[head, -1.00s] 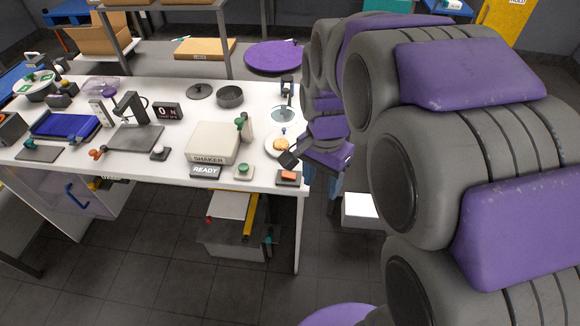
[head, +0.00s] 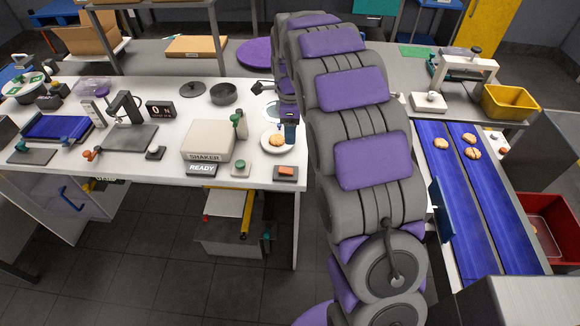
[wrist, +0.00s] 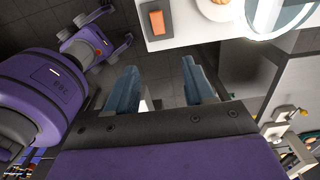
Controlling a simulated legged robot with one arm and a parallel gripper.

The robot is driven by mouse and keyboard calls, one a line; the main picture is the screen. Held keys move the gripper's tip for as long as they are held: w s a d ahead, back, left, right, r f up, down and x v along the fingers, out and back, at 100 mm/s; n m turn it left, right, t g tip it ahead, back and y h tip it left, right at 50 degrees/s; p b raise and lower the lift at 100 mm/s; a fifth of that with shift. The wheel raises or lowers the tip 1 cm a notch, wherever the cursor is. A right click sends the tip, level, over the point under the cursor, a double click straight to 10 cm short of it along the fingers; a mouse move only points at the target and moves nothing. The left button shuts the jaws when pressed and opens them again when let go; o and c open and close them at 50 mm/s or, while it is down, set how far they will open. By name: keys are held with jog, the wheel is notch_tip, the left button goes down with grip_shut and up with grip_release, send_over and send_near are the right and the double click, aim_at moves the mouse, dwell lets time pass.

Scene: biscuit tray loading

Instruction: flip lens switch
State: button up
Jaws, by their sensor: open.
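An orange rocker switch (head: 286,170) on a dark base sits at the white table's front right corner. It also shows in the wrist view (wrist: 157,21), at the top, beyond my fingertips. The round lens (head: 270,107) is farther back, partly hidden by my arm; its bright ring (wrist: 277,32) is at the top right of the wrist view. My gripper (head: 290,138) is open and empty, blue fingers pointing down, just right of the biscuit plate. In the wrist view, floor shows between its fingers (wrist: 158,64). The gripper is apart from the switch.
A plate (head: 265,146) with a biscuit lies behind the switch. A green button (head: 242,168), a READY sign (head: 201,170) and a shaker box (head: 207,141) stand to its left. Blue conveyor belts (head: 468,205) with biscuits run at the right.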

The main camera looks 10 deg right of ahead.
aim_at(291, 171)
notch_tip(291, 171, down, 16)
jog(key=b, duration=0.3)
jog(key=shift+f, duration=0.25)
jog(key=shift+c, duration=0.3)
grip_shut()
